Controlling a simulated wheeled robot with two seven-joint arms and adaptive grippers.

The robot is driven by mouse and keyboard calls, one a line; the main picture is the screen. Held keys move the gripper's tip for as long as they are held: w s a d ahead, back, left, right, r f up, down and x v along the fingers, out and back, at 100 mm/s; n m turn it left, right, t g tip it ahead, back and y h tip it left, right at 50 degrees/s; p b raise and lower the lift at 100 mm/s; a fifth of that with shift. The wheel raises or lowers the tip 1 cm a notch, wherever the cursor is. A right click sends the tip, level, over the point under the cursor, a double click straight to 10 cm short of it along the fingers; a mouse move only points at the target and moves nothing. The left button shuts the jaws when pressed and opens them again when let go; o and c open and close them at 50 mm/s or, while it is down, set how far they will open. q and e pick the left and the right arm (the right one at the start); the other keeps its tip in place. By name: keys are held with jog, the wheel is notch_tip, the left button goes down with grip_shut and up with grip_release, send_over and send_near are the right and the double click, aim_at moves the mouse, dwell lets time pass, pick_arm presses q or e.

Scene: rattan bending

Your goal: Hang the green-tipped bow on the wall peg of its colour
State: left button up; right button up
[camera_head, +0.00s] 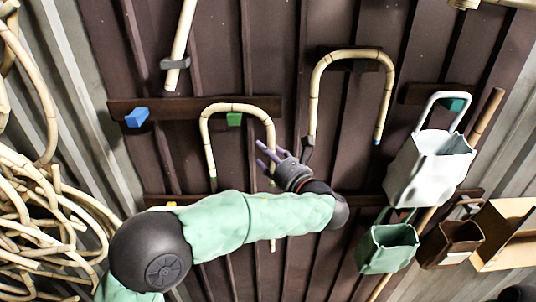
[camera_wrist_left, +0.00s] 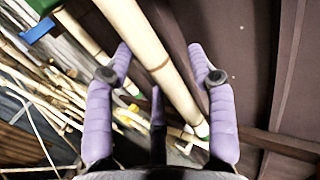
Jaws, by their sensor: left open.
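The green-tipped bow (camera_head: 240,107) is a pale rattan arch, upright against the dark wall. Its top passes just above the green peg (camera_head: 234,119) and seems to rest on it; contact is hard to tell. Its left leg ends in a green tip (camera_head: 213,174). My left gripper (camera_head: 265,155) is open at the bow's right leg. In the left wrist view that leg (camera_wrist_left: 150,45) runs between the spread purple fingers, with a gap to each, and ends in a green tip (camera_wrist_left: 203,130). In the head view my left arm covers part of the right leg.
A blue-tipped bow (camera_head: 350,55) hangs to the right. A blue peg (camera_head: 137,117) is left of the green one, and a yellow peg (camera_head: 170,206) is lower. A white container (camera_head: 430,170) and a green container (camera_head: 387,248) hang at right. Rattan coils (camera_head: 50,200) fill the left.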

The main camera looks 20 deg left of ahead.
pick_arm(q)
jog(key=v, duration=1.1)
jog(key=shift+s+d, duration=0.25)
jog(key=shift+d, duration=0.1)
jog(key=shift+s, duration=0.1)
jog(key=s+d+p, duration=0.1)
jog(key=s+d, duration=0.3)
jog(key=s, duration=0.4)
dwell(0.4)
jog(key=shift+a, duration=0.1)
